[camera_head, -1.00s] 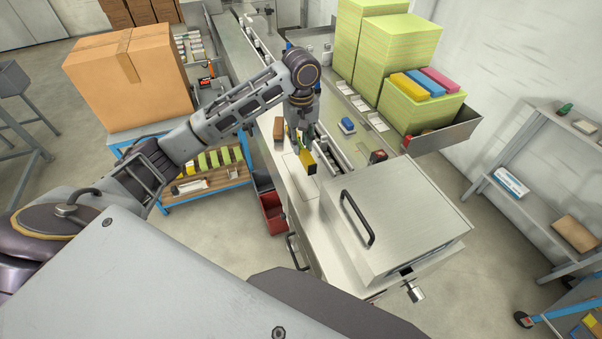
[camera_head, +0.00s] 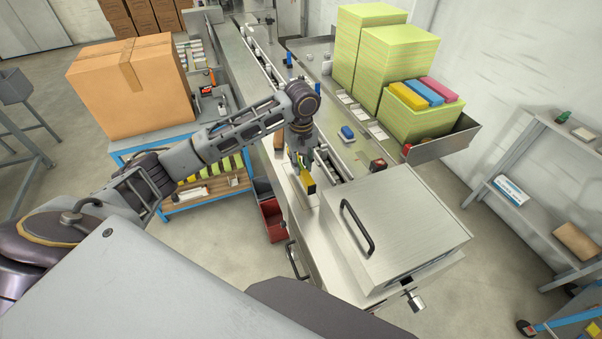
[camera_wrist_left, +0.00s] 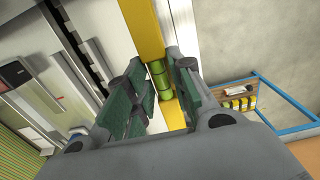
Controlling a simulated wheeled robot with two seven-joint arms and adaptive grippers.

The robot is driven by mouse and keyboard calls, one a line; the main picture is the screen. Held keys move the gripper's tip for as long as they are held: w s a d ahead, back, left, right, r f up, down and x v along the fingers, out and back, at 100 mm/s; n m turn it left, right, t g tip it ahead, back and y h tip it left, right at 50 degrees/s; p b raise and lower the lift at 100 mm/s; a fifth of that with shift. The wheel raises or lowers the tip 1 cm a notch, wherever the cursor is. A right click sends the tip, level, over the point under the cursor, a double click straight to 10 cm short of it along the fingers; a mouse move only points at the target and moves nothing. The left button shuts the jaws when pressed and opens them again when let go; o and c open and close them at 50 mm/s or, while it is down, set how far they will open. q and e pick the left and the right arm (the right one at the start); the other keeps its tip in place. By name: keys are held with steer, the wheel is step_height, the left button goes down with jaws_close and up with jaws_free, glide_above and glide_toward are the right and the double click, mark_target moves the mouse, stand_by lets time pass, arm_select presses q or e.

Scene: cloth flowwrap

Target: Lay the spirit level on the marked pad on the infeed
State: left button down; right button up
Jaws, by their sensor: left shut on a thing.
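The spirit level (camera_head: 308,184) is a yellow bar with a dark end, held by my left gripper (camera_head: 302,158) over the near part of the steel infeed. In the left wrist view the yellow level (camera_wrist_left: 150,38) runs between the green-padded fingers, with a green vial showing. My left gripper (camera_wrist_left: 158,88) is shut on it. The marked pad (camera_head: 297,189) is a faint outlined patch on the infeed below the level, partly hidden by gripper and level. I cannot tell whether the level touches it. My right gripper is not in view.
A steel housing with a black handle (camera_head: 357,228) stands just nearer. A brown block (camera_head: 279,141) sits beside the gripper on the infeed. A blue item (camera_head: 346,132) lies to the right. A red bin (camera_head: 272,218) is below the left edge.

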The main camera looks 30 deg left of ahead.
mark_target(301, 165)
arm_select(q)
steer(key=shift+f+p, duration=0.4)
steer(key=shift+f, duration=2.05)
steer(key=c, duration=1.3)
jaws_free()
steer(key=shift+f, duration=0.15)
steer(key=shift+o, duration=0.2)
steer(key=shift+r+b, duration=0.65)
steer(key=shift+r, duration=5.5)
